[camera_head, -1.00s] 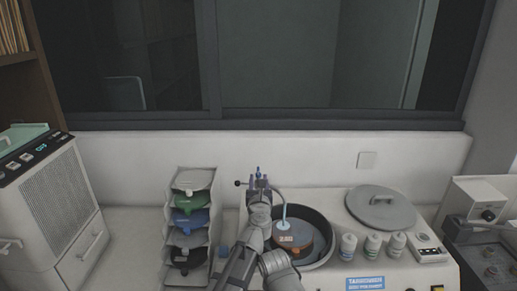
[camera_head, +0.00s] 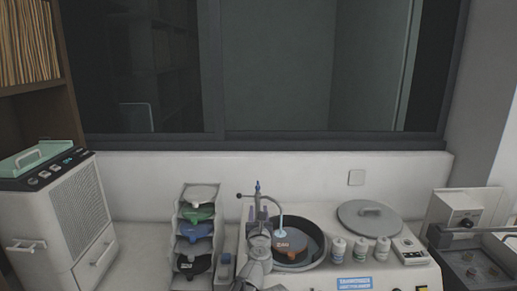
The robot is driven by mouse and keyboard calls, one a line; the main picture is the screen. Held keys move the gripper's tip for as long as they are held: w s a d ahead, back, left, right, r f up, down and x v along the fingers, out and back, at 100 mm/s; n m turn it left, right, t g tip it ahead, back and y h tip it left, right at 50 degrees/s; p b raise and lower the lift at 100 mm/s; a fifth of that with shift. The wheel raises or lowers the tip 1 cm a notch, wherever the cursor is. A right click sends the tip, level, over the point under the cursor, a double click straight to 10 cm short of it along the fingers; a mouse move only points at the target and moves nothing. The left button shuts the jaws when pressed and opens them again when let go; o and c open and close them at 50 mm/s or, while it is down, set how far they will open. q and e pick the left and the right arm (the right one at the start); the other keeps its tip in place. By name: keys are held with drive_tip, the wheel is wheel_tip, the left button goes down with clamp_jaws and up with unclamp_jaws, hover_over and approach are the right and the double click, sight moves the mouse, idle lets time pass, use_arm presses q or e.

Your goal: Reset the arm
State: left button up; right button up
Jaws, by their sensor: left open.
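My left arm comes in at the bottom middle, in front of the grinding and polishing machine (camera_head: 310,277). My left gripper (camera_head: 261,214) points away from me, beside the left rim of the machine's round bowl (camera_head: 318,223). It is open, and I see nothing held in it. A tap with a blue top (camera_head: 257,187) and a curved spout stands just beyond it, and I cannot tell whether they touch. A brown disc (camera_head: 291,249) with a small label sits in the bowl. My right gripper is not in view.
A rack of coloured trays (camera_head: 198,228) stands left of the machine. Several white bottles (camera_head: 360,249) and a round grey lid (camera_head: 368,215) are on its right. A white cabinet unit (camera_head: 60,215) is at far left, and a grey machine (camera_head: 475,250) at far right.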

use_arm(q)
drive_tip(key=s+f+m+g+h, duration=0.4)
drive_tip(key=s+f+m, duration=0.2)
drive_tip(key=m, duration=0.7)
drive_tip(key=s+f+m+g+h, duration=0.35)
drive_tip(key=s+f+m, duration=0.2)
drive_tip(key=m, duration=0.85)
drive_tip(key=s+a+f+m+g+y, duration=0.4)
drive_tip(key=s+a+f+m+g, duration=0.1)
drive_tip(key=s+a, duration=0.4)
drive_tip(key=s+a+f+m+g+y, duration=0.3)
drive_tip(key=s+a+f+m+g, duration=0.15)
drive_tip(key=s+a, duration=0.45)
drive_tip(key=s+d+f+m+b, duration=0.1)
drive_tip(key=s+d+f+b, duration=0.1)
drive_tip(key=d, duration=0.4)
drive_tip(key=s+d+f+m+g+y+b, duration=0.1)
drive_tip(key=s+d+f+m, duration=0.1)
drive_tip(key=s+d, duration=0.2)
drive_tip(key=shift+d+f+b, duration=0.3)
drive_tip(key=shift+d+b, duration=0.05)
drive_tip(key=shift+d, duration=0.65)
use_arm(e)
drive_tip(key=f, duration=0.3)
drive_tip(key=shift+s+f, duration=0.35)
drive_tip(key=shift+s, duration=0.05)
